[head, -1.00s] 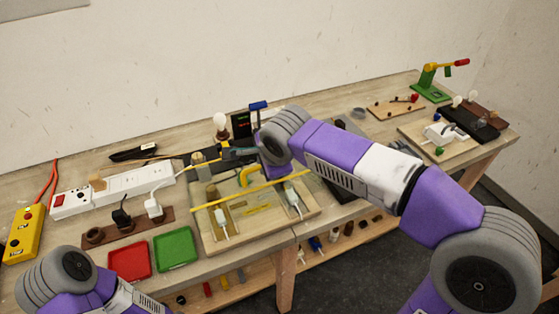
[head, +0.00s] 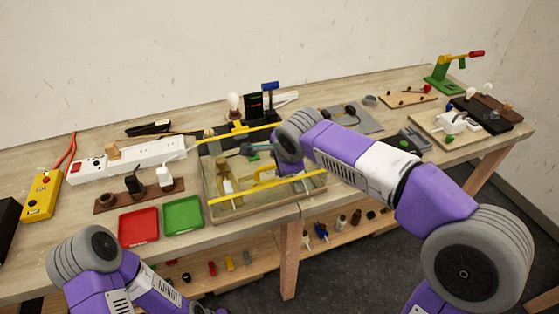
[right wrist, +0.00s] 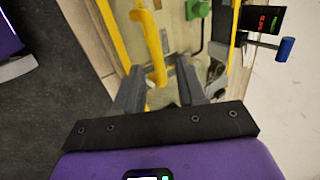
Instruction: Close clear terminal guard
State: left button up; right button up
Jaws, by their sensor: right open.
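The clear terminal guard has yellow edge bars; its near bar (head: 245,193) runs across the front of the wiring board in the head view. The clear panel is hard to make out, so I cannot tell its exact angle. In the right wrist view a curved yellow handle (right wrist: 153,48) reaches down between the fingertips of my right gripper (right wrist: 160,72). The gripper is open, with a finger on either side of the handle's end. In the head view my right gripper (head: 250,149) is over the board, partly hidden by its wrist. My left gripper is out of view; only its arm shows.
Red (head: 138,226) and green (head: 183,215) trays lie left of the board. A white power strip (head: 130,158) is behind them. A lamp bulb (head: 234,104) and a dark display (head: 253,104) stand behind the board. The table's front edge is close.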

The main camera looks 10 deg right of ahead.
jog(key=p+v, duration=0.2)
jog(key=v, duration=0.5)
jog(key=shift+s+r, duration=0.2)
jog(key=shift+r, duration=0.1)
